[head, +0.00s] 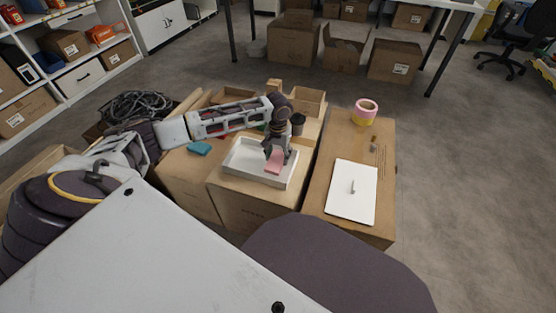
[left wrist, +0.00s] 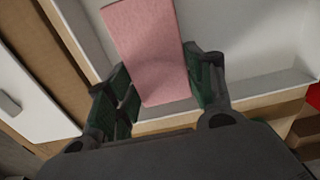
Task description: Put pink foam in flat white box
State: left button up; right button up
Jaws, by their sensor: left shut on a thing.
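The pink foam (head: 274,163) is a flat rectangular block. My left gripper (head: 277,150) is shut on it and holds it at the right part of the flat white box (head: 238,174), inside its rim as seen in the head view. In the left wrist view the pink foam (left wrist: 150,50) sits between the two fingers of the left gripper (left wrist: 160,90), with the white box (left wrist: 245,35) behind it. I cannot tell whether the foam touches the box floor. My right gripper is not in view.
The flat white box stands on a carton (head: 255,200). A teal block (head: 200,148) lies to its left. On the carton (head: 325,175) to the right are a white lid-like panel (head: 343,203) and a pink-yellow tape roll (head: 365,112). Cables (head: 137,105) lie at the back left.

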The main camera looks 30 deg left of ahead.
aim_at(278, 156)
pick_arm(q)
jog(key=shift+f, duration=0.6)
jog(key=shift+f+b, duration=0.45)
jog(key=shift+f, duration=0.15)
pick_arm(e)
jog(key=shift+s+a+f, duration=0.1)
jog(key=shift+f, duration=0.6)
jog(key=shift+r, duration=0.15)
pick_arm(q)
jog(key=o, duration=0.8)
jog(key=shift+f, duration=0.1)
jog(key=shift+c, duration=0.2)
jog(key=shift+r+p, duration=0.35)
jog(key=shift+r, duration=0.45)
notch_tip(278, 156, up, 11)
jog(key=p, duration=0.4)
jog(key=shift+f, duration=0.15)
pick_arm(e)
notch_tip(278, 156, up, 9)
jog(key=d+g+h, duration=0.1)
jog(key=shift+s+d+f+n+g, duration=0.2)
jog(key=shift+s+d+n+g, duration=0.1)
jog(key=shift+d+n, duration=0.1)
